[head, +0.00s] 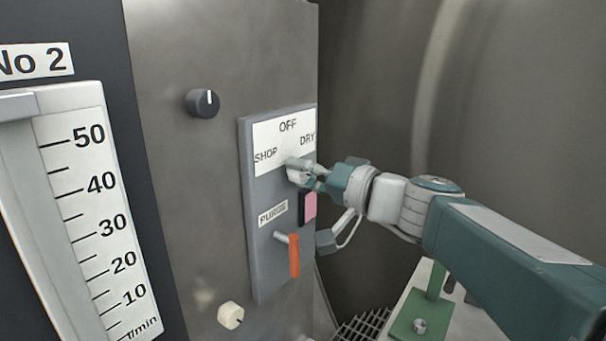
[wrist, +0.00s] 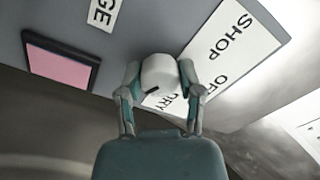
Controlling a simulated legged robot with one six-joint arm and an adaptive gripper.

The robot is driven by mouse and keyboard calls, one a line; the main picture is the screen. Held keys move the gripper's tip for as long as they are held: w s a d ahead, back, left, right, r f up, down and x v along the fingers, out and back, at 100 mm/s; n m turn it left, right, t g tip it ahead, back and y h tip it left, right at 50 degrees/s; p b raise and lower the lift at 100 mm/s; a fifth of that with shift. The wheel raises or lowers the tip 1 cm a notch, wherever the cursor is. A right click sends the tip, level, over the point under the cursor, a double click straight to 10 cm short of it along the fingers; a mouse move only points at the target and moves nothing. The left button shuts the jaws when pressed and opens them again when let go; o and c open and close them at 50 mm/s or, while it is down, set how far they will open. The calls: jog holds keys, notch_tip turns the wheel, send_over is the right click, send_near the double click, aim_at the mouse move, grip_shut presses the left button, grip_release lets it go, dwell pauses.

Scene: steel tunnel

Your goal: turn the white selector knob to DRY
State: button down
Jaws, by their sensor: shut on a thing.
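The white selector knob (wrist: 160,72) sits between the two fingertips of my gripper (wrist: 160,80) in the wrist view, and the gripper is shut on it. A short dark mark shows on the knob's side nearest the word DRY; I cannot tell whether it lines up exactly. The white label plate (head: 276,140) reads SHOP, OFF and DRY in the head view. It also shows in the wrist view (wrist: 225,45), tilted. In the head view my gripper (head: 297,168) reaches the panel from the right, and its fingers mostly hide the knob.
Below the knob on the grey panel (head: 262,236) are a pink square (head: 309,206), a PURGE label (head: 272,213) and an orange lever (head: 294,255). A dark knob (head: 202,103) and a cream knob (head: 230,316) are to the left. A gauge (head: 88,200) stands far left.

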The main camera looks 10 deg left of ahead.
jog(key=shift+w+f+m, duration=0.1)
jog(key=shift+m, duration=0.5)
jog(key=shift+c, duration=1.3)
grip_release()
jog(key=shift+a, duration=0.1)
jog(key=v, duration=1.2)
jog(key=shift+f, duration=0.15)
